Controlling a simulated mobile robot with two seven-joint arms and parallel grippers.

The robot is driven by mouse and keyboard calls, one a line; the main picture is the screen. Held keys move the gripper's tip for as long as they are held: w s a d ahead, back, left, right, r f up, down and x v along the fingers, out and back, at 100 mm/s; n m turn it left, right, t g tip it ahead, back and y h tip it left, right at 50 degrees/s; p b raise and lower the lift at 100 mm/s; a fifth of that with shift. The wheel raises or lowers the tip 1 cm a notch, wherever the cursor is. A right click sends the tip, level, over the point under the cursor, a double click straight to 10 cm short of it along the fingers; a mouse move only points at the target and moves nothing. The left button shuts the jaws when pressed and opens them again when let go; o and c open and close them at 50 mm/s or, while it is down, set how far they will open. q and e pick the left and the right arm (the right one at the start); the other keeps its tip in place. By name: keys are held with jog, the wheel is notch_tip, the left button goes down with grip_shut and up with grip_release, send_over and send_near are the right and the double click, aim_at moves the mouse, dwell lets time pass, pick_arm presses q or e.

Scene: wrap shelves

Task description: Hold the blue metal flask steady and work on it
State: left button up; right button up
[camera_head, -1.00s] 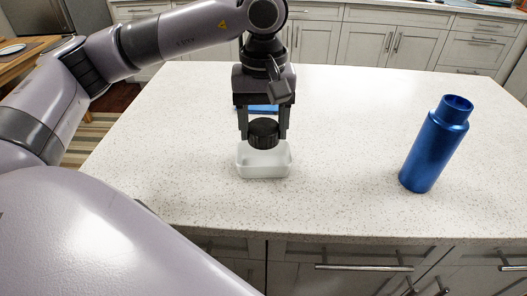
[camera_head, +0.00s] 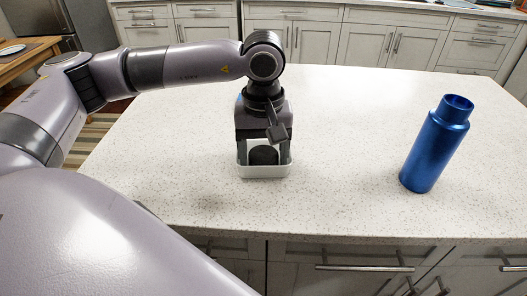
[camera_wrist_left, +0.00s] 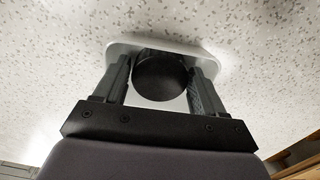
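The blue metal flask (camera_head: 436,145) stands upright on the counter at the right in the head view, its mouth open with no cap on it. My left gripper (camera_head: 264,155) points down into a small white tray (camera_head: 264,172) left of the flask. Its fingers are shut on a black ribbed cap (camera_head: 263,156), low inside the tray. The wrist view shows the round cap (camera_wrist_left: 160,76) between both fingers, with the tray rim (camera_wrist_left: 150,45) behind. Whether the cap touches the tray floor is hidden. My right gripper is not in view.
The speckled white counter (camera_head: 340,130) is clear between tray and flask. Its front edge runs above drawers with metal handles (camera_head: 365,267). Grey cabinets (camera_head: 365,45) stand beyond the far side.

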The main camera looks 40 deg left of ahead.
aim_at(263, 155)
pick_arm(q)
notch_tip(263, 155, up, 12)
jog(key=shift+r, duration=0.2)
dwell(0.5)
jog(key=shift+s, duration=0.1)
